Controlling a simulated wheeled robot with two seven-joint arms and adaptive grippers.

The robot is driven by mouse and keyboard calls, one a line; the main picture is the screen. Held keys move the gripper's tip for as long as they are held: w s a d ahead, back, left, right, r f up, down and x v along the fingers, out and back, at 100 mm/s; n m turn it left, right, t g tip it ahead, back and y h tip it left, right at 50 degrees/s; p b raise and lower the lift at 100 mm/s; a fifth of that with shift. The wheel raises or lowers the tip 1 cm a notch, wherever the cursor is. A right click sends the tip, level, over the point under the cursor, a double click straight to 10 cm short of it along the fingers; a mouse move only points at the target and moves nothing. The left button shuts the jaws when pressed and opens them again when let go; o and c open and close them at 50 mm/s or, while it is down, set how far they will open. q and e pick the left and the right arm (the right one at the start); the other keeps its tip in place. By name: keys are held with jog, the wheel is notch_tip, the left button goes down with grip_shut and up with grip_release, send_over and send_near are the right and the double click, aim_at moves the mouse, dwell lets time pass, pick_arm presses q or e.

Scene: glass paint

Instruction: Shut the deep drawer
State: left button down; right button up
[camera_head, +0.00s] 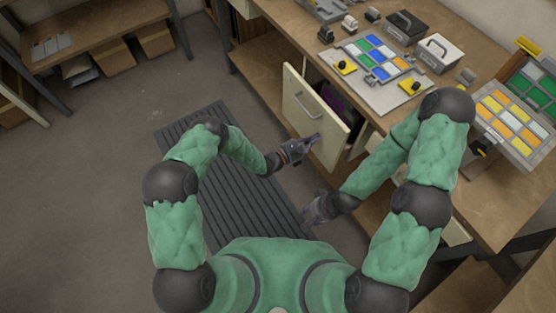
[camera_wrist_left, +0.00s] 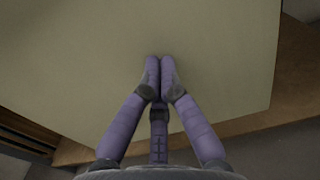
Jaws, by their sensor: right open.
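The deep drawer (camera_head: 300,115) stands pulled out from under the workbench, with its cream front, a curved metal handle (camera_head: 300,92) and dark and purple items (camera_head: 340,100) inside. My left gripper (camera_head: 312,141) is at the lower right part of the drawer front. In the left wrist view its fingertips (camera_wrist_left: 160,65) are together with nothing between them, over the plain drawer front (camera_wrist_left: 215,60); whether they touch it I cannot tell. My right gripper (camera_head: 308,215) is lower, near the mat's edge, open and empty, apart from the drawer.
A ribbed mat (camera_head: 240,195) lies on the floor. Free floor is at the left.

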pick_arm(q)
jog(key=b+x, duration=0.2)
jog(key=x, duration=0.6)
jog(key=shift+b, duration=0.3)
jog(key=shift+w+r, duration=0.1)
jog(key=shift+r, duration=0.1)
